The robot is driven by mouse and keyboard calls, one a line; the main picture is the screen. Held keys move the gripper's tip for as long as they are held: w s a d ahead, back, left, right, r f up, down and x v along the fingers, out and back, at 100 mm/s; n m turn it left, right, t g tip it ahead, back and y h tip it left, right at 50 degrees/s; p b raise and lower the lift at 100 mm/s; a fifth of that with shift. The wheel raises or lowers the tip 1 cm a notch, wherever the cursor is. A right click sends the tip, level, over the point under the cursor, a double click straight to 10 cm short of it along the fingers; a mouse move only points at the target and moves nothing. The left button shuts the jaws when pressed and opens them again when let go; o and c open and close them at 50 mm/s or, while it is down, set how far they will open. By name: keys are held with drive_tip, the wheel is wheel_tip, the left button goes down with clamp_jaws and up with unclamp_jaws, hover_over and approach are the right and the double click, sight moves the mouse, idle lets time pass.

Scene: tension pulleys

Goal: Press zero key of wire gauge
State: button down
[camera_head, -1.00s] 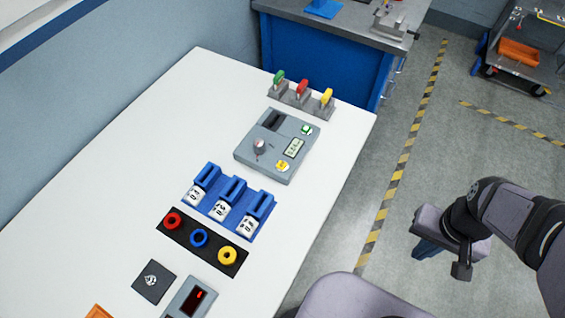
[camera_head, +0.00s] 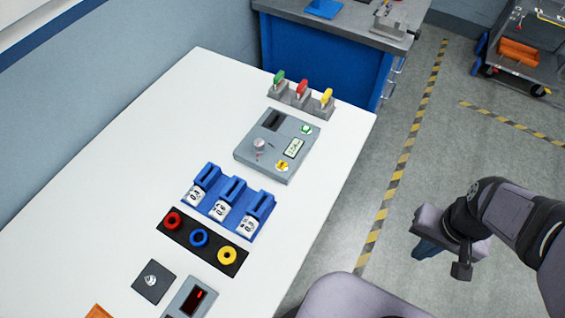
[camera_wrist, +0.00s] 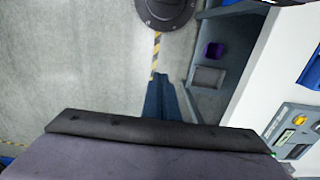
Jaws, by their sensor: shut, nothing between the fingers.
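A grey box (camera_head: 250,157) lies on the white table, with a dark slot, a knob, a small screen (camera_head: 293,148), a green key (camera_head: 306,129) and a yellow key (camera_head: 282,166). Part of it shows at the right edge of the wrist view (camera_wrist: 285,128). A smaller grey device (camera_head: 181,296) with a red-lit display is cut off at the bottom edge. I cannot read which is the wire gauge or which key is zero. My gripper (camera_head: 426,250) is shut and empty, off the table's right side over the floor; its blue fingers show in the wrist view (camera_wrist: 160,98).
Blue holders with white-faced blocks (camera_head: 229,208) and a black strip with red, blue and yellow rings (camera_head: 202,242) lie nearer. Green, red and yellow-topped clamps (camera_head: 302,93) stand behind the box. A blue cabinet (camera_head: 325,60) is beyond. Floor right of the table is open.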

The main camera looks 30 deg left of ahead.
idle(0.3)
wheel_tip(320, 180, up, 7)
drive_tip(key=m+t+y+p, duration=0.65)
drive_tip(key=m+p, duration=0.25)
drive_tip(key=m, duration=1)
hover_over(283, 168)
drive_tip(key=shift+r, duration=0.1)
wheel_tip(283, 168, down, 7)
drive_tip(key=b, duration=0.5)
drive_tip(key=shift+f+b, duration=0.95)
drive_tip(key=shift+b, duration=0.1)
